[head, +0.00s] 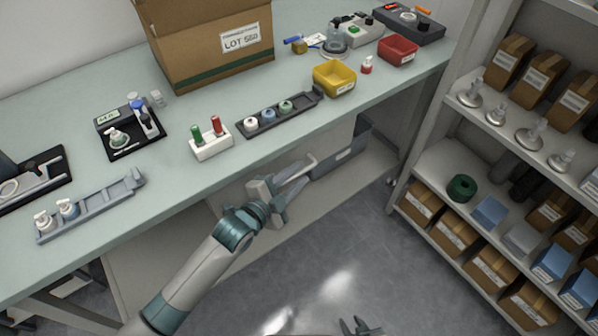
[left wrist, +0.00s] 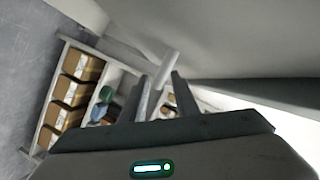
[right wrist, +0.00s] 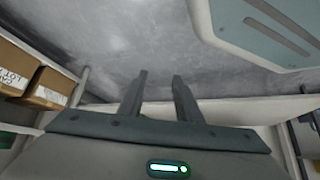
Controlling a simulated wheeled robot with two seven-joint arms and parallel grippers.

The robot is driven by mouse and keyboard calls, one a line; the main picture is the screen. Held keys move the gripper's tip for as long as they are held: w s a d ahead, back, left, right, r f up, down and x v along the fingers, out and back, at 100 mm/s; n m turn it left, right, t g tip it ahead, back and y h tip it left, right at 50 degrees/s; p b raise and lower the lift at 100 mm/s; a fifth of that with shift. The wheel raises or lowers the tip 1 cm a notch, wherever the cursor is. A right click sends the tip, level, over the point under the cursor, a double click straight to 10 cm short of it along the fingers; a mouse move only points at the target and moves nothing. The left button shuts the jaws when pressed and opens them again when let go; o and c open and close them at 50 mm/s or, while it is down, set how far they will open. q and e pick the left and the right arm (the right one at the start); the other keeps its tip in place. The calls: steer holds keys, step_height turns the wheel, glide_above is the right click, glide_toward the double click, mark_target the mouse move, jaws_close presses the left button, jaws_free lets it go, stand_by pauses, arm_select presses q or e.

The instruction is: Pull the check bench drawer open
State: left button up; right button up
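The check bench (head: 330,107) has a pale drawer front (head: 327,144) below its top, partly hidden by my left gripper. A pale bar handle (head: 298,170) stands out from it. My left gripper (head: 301,181) is at the handle with its fingers apart. In the left wrist view the handle (left wrist: 167,70) shows between or just beyond the fingertips; I cannot tell whether they touch it. The drawer looks shut. My right gripper (head: 362,326) is low over the floor at the bottom edge of the head view. Its fingers are apart and empty in the right wrist view (right wrist: 158,80).
A shelf rack (head: 425,185) with boxes and bottles stands on the right. A large carton (head: 210,45), trays and a yellow bin (head: 334,80) are on the bench. The floor (head: 330,235) in front is clear.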

arm_select(q)
steer(key=shift+w+d+f, duration=0.15)
steer(key=shift+w+d, duration=0.2)
steer(key=shift+w, duration=0.15)
arm_select(e)
steer(key=shift+w+a+r, duration=0.15)
steer(key=shift+w+r, duration=0.05)
steer(key=shift+w, duration=0.2)
arm_select(q)
steer(key=shift+c, duration=0.7)
arm_select(e)
steer(key=shift+s, duration=0.1)
